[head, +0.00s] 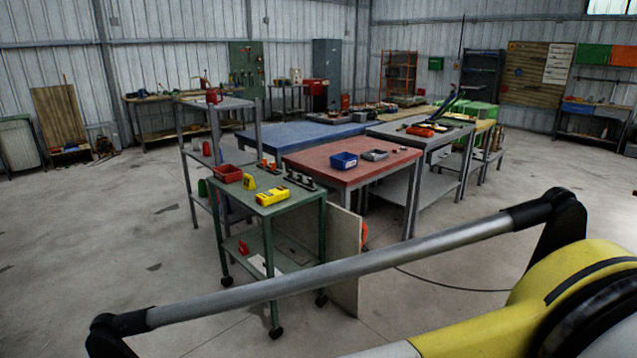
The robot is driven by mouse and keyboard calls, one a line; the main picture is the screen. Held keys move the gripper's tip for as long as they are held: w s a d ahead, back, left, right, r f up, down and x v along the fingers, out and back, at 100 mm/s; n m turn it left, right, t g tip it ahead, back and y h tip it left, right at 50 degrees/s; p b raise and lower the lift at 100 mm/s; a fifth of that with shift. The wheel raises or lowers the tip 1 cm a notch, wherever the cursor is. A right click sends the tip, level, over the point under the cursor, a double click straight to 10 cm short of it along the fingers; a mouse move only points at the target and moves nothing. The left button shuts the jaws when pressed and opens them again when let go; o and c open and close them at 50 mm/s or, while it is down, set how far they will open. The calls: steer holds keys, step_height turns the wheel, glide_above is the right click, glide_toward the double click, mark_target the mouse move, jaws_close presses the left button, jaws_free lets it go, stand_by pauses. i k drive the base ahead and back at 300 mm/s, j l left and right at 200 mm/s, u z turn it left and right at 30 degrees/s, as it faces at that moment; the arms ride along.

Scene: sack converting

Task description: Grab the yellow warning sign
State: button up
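A small upright yellow piece (249,182) stands on the top of the green wheeled cart (301,207), between a red bin and a flat yellow device. It may be the yellow warning sign, but it is too small to read any marking. The yellow device (272,197) lies at the front edge of the same top and looks like a hand-held unit with a dark panel. My gripper is not in view. Parts of my own arm cross the foreground, well in front of the cart.
A red bin (228,173) and a dark rack (299,181) share the cart top. A red-topped table (325,160) with a blue bin (344,160) stands close behind. A pale panel (346,250) leans at the cart's right. Open concrete floor (100,240) lies to the left.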

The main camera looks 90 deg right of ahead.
mark_target(248, 183)
steer(key=z, duration=2.7)
